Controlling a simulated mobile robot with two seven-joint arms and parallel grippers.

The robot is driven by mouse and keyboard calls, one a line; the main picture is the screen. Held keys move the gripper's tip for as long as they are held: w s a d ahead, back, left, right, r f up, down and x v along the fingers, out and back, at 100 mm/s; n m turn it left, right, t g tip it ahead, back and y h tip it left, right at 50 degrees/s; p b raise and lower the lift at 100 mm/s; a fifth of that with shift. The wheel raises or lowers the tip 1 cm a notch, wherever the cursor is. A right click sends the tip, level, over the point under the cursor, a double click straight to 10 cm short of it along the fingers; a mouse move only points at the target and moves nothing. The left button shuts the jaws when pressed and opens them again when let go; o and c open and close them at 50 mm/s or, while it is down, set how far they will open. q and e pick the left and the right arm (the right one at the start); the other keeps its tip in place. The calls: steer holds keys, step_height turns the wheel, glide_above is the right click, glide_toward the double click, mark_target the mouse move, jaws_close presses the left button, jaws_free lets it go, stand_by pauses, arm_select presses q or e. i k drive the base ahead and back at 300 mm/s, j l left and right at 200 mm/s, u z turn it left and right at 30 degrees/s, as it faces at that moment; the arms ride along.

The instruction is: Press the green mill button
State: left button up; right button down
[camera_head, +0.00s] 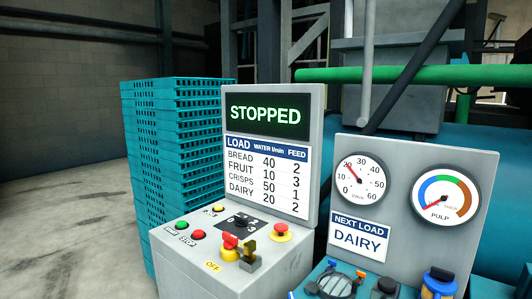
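The green mill button (183,225) sits near the left edge of the sloped top of a grey control box (192,262). A red button (198,235) is close beside it, to its right and nearer to me. Small labels lie by both buttons. The screen (266,115) on the upright panel reads STOPPED. Neither of my grippers is in view, and nothing touches the buttons.
A yellow button (218,208), a red-topped switch (229,246) and a red mushroom button (281,232) share the box top. Stacked teal crates (165,150) stand behind it. A gauge panel (402,180) stands to the right. The floor (70,220) at left is clear.

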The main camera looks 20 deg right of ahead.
mark_target(182, 224)
steer(key=i+j+z, duration=0.2)
steer(key=i+j, duration=0.2)
steer(key=i+j+z, duration=0.2)
steer(key=i+j, duration=0.35)
steer(key=i+j+z, duration=0.2)
steer(key=i+j, duration=0.25)
steer(key=i+j+z, duration=0.15)
steer(key=i+j, duration=0.25)
steer(key=j, duration=0.35)
